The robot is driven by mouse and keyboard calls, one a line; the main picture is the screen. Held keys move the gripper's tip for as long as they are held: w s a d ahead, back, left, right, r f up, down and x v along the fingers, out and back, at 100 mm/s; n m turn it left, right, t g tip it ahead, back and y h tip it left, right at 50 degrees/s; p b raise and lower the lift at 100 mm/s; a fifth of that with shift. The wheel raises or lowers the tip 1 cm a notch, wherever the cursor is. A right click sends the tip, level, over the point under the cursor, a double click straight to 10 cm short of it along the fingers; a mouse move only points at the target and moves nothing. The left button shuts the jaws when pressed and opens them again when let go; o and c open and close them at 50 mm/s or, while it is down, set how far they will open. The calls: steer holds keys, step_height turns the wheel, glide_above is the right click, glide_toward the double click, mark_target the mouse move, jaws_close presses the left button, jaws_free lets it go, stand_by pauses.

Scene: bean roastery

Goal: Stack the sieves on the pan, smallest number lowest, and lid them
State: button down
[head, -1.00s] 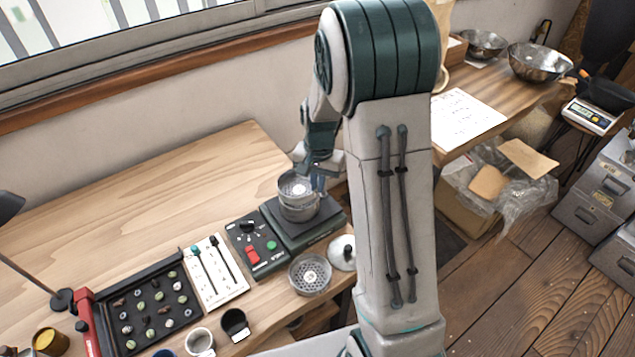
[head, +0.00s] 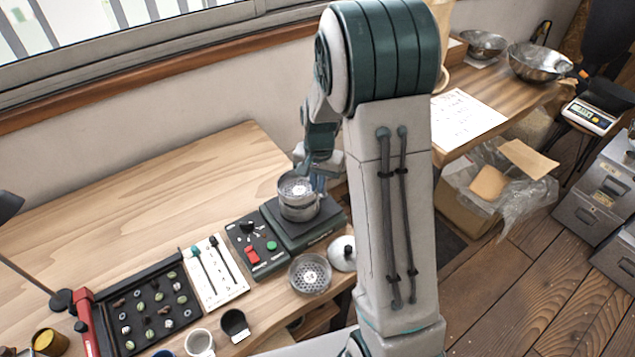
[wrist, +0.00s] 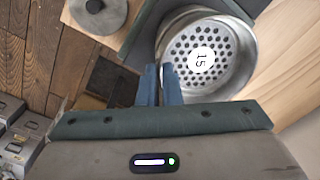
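The sieve marked 15 (wrist: 201,60) sits at the top of a metal stack; it also shows in the head view (head: 296,186). The metal below it (head: 300,212) stands on the dark green machine's plate (head: 328,227); I cannot tell how many tiers it has. My gripper (wrist: 160,75) has its blue fingers close together at the sieve's rim, with the wall between them. In the head view my gripper (head: 319,181) is at the stack's right side. Another sieve (head: 310,274), its number unreadable, lies on the bench in front. The lid (head: 343,254) with a black knob lies beside it.
A control box (head: 257,245) with red and green buttons stands left of the machine. A white card with tools (head: 216,272), a black bean tray (head: 150,310) and cups (head: 235,325) are further left. The bench behind is clear.

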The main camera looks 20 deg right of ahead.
steer(key=shift+f+b, duration=0.5)
steer(key=shift+f, duration=0.25)
steer(key=shift+r, duration=0.2)
steer(key=shift+r+p, duration=0.6)
steer(key=shift+r, duration=0.1)
steer(key=shift+f+b, duration=0.75)
steer(key=shift+f, duration=0.15)
stand_by(0.6)
steer(key=c, duration=1.9)
jaws_free()
steer(key=shift+r, duration=0.1)
step_height(320, 180, up, 11)
steer(key=p, duration=0.7)
steer(key=shift+d+p, duration=0.15)
steer(key=shift+p, duration=0.25)
